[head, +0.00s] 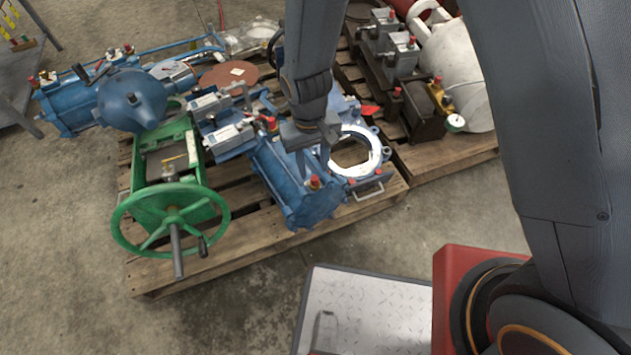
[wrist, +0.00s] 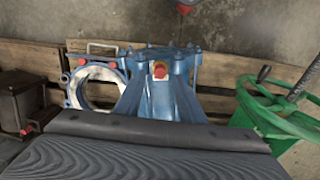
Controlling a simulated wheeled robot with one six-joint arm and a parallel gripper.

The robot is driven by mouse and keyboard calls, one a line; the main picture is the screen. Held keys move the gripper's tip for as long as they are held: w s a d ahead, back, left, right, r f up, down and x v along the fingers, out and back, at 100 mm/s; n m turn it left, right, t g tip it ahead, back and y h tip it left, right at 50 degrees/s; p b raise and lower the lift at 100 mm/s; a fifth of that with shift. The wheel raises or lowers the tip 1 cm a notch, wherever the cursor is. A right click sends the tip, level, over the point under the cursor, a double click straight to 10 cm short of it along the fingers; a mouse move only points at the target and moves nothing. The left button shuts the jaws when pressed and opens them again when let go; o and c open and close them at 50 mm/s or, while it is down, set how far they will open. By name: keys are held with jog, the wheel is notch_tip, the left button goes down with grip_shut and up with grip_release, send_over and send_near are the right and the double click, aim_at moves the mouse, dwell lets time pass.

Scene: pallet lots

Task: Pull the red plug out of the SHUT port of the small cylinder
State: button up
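The small cylinder (head: 287,187) is blue and lies on the pallet. It has a red plug (head: 314,182) in a brass-coloured fitting at its near end and another red plug (head: 271,124) towards its far end. No port lettering is readable. In the wrist view the cylinder (wrist: 158,98) runs up the middle, with one red plug (wrist: 159,71) seated near its flanged end. My gripper (head: 314,158) hangs above the cylinder, between the two plugs in the head view. Its fingers look apart and empty, clear of the near plug. The wrist view hides the fingertips and the cylinder's lower part.
A blue ring-shaped valve body (head: 376,166) lies close right of the cylinder. A green handwheel (head: 118,222) stands at left. A larger blue actuator (head: 128,95) lies behind it. Grey boxes (head: 228,136) sit close by. Open concrete lies before the pallet (head: 165,279).

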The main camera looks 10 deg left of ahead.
aim_at(314, 178)
jog(key=shift+s+d+f+b, duration=0.15)
jog(key=shift+f+b, duration=0.15)
jog(key=shift+f, duration=1.8)
jog(key=shift+p, duration=0.65)
grip_shut()
jog(key=shift+r, duration=0.15)
jog(key=shift+w+a+r+p, duration=0.1)
jog(key=shift+r+p, duration=1.1)
jog(key=shift+r, duration=0.25)
jog(key=shift+w+a+r+p, duration=0.1)
jog(key=shift+r+p, duration=1.1)
jog(key=shift+r, duration=0.25)
